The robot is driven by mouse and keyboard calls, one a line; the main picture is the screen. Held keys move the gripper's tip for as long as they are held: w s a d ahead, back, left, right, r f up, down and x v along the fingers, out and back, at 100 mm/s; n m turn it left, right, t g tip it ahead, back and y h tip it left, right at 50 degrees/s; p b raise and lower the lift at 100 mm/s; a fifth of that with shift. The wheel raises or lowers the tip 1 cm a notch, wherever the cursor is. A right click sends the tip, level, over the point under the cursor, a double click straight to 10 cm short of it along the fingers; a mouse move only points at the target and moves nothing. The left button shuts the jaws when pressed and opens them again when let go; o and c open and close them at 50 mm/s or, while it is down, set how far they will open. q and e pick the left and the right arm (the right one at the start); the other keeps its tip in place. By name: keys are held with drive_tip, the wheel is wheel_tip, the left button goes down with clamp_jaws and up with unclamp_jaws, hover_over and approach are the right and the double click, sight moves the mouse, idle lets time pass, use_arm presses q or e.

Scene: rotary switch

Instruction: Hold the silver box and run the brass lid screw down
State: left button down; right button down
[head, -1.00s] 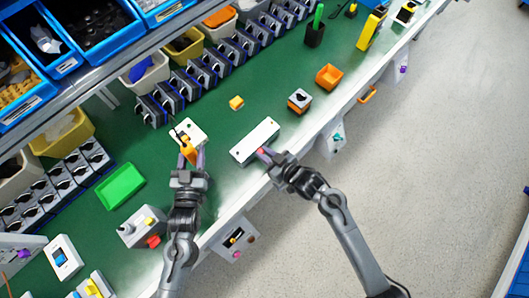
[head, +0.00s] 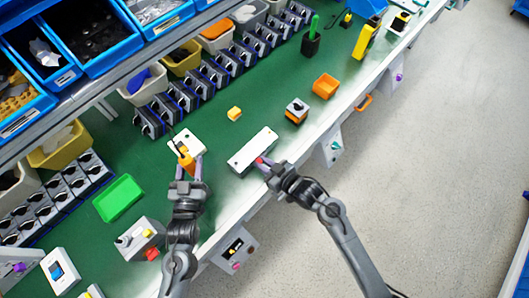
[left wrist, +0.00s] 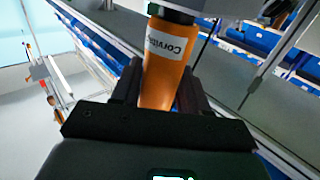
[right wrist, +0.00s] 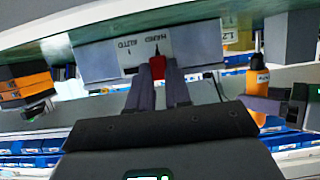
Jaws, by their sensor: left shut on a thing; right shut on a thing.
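The tool, dark at one end, is over the near end of a small white box (head: 188,142). My right gripper (head: 263,164) is shut on a red knob (right wrist: 157,72) on the near side of a long pale grey box (head: 252,151). The right wrist view shows "HAND" and "AUTO" lettering on that side. Either pale box could be the silver one; I cannot tell which. I cannot make out a brass screw.
An orange bin (head: 326,86) stands at the right. Dark switch units line the back. Green bench shows between the pale boxes.

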use_arm(q)
drive_tip(key=shift+d+f, duration=0.1)
drive_tip(key=shift+d, duration=0.15)
drive_tip(key=w+d+r+m+g+h, duration=0.1)
drive_tip(key=w+d+r+m+h, duration=0.2)
drive_tip(key=w+d, duration=0.4)
drive_tip(key=w+d+r+m+g+h, duration=0.1)
drive_tip(key=w+d+r+m+h, duration=0.2)
drive_tip(key=d, duration=1.3)
drive_tip(key=shift+w+d+r+h, duration=0.2)
drive_tip(key=shift+w+r+h, duration=0.35)
drive_tip(key=shift+w+h, duration=1.45)
drive_tip(key=shift+w+y, duration=0.5)
drive_tip(key=c, duration=1.1)
unclamp_jaws()
clamp_jaws()
